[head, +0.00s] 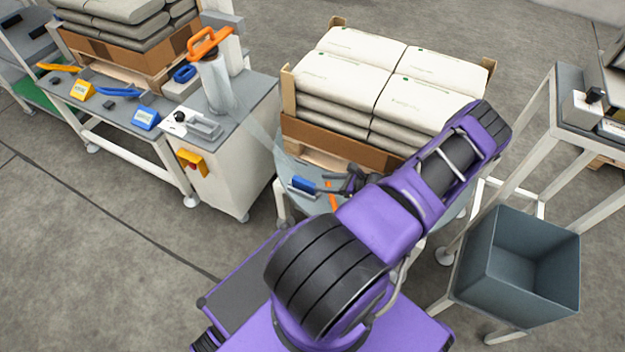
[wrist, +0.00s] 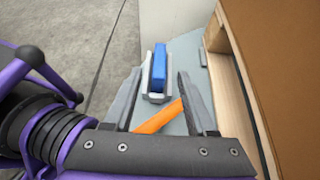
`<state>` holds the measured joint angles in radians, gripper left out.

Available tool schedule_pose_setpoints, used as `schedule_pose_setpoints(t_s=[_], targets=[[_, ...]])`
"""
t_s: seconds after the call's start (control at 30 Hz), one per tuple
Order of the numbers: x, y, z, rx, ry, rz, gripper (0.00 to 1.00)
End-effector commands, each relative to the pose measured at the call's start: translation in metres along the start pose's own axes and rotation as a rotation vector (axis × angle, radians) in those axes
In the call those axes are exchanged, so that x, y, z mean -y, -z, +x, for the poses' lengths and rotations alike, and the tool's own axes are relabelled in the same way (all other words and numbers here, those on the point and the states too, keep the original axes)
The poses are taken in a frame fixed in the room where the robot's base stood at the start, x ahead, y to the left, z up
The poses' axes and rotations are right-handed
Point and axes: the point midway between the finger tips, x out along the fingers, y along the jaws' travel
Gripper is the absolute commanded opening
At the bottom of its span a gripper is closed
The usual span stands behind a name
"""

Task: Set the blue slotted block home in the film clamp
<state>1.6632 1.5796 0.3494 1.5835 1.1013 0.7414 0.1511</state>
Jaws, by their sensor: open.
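The blue block (head: 304,184) sits in a light grey channel-shaped holder, which looks like the film clamp, on the grey-blue round table. In the wrist view the block (wrist: 159,66) stands between the walls of the holder (wrist: 154,97), its upper part above them. I cannot tell how deep it sits, and its slot does not show. My gripper (wrist: 158,76) is open and empty, with one finger on each side of the holder's line, apart from the block. In the head view my gripper (head: 338,184) is just right of the block, partly hidden by my arm.
An orange strip (wrist: 158,117) lies between and below my fingers. A grey bin (head: 497,282) stands right.

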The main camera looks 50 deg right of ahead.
Motion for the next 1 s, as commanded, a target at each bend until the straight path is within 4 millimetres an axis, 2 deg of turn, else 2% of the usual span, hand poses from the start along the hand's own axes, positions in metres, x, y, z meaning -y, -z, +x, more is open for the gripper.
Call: schedule_pose_setpoints(t_s=[0.1, 0.27, 1.0], targets=[[0.000, -0.001, -0.018, 0.000, 0.001, 0.000, 0.57], [0.000, 0.000, -0.028, 0.000, 0.000, 0.001, 0.57], [-0.002, -0.002, -0.027, -0.033, -0.041, -0.040, 0.57]])
